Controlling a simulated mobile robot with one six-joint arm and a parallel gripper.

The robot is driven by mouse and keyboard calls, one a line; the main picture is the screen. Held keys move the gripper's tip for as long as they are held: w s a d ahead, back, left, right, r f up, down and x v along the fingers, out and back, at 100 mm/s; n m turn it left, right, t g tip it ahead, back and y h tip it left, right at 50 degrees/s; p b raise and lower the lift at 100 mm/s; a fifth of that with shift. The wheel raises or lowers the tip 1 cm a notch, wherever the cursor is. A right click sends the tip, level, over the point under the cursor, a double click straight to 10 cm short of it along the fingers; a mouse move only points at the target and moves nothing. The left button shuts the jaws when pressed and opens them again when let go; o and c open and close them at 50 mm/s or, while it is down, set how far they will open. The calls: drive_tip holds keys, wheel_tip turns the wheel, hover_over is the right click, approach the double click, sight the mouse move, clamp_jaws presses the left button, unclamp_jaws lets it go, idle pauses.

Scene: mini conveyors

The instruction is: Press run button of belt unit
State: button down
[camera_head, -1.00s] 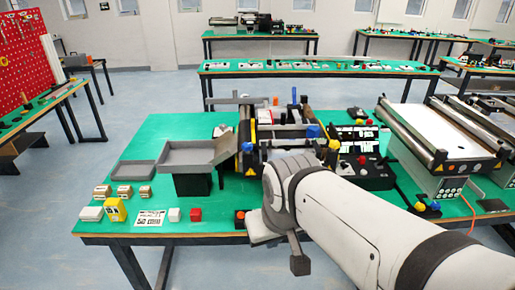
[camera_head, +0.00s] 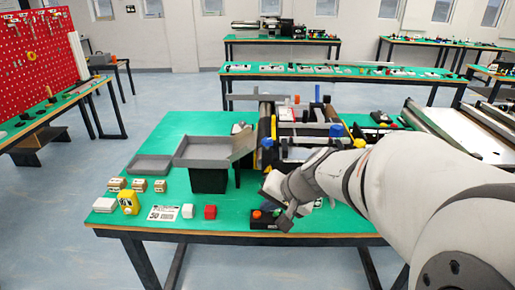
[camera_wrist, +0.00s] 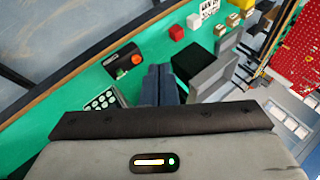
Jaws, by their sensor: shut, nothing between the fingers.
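A small black control box (camera_head: 266,223) with an orange-red button (camera_head: 257,214) sits near the front edge of the green table. In the wrist view the box (camera_wrist: 124,63) shows the orange-red button (camera_wrist: 137,59) and a green spot beside it. The belt unit (camera_head: 300,135), with dark rails and blue and yellow parts, stands behind, partly hidden by my arm.
A grey tray on a black stand (camera_head: 208,181) stands left of the belt unit. A red cube (camera_head: 210,212), a white cube (camera_head: 188,211) and a yellow item (camera_head: 128,203) lie to the left. A panel with round white spots (camera_wrist: 103,100) is close to my fingers.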

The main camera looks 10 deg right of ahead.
drive_tip(key=w+d+f+m+t+h+b, duration=0.1)
drive_tip(key=w+d+f+m, duration=0.3)
drive_tip(key=d, duration=0.3)
drive_tip(key=w+d+f+m+t+h+b, duration=0.1)
drive_tip(key=w+d+f+m+t+b, duration=0.1)
drive_tip(key=d, duration=0.5)
drive_tip(key=shift+w+d+f+m+h, duration=0.2)
drive_tip(key=shift+w+f+m+h, duration=0.2)
drive_tip(key=shift+w+f+m, duration=0.6)
drive_tip(key=shift+r, duration=0.2)
drive_tip(key=w+d+p, duration=0.2)
drive_tip(key=w, duration=0.6)
drive_tip(key=shift+w+d, duration=0.15)
drive_tip(key=shift+w, duration=0.05)
drive_tip(key=shift+w, duration=0.1)
drive_tip(key=shift+w+d, duration=0.1)
drive_tip(key=shift+w, duration=0.25)
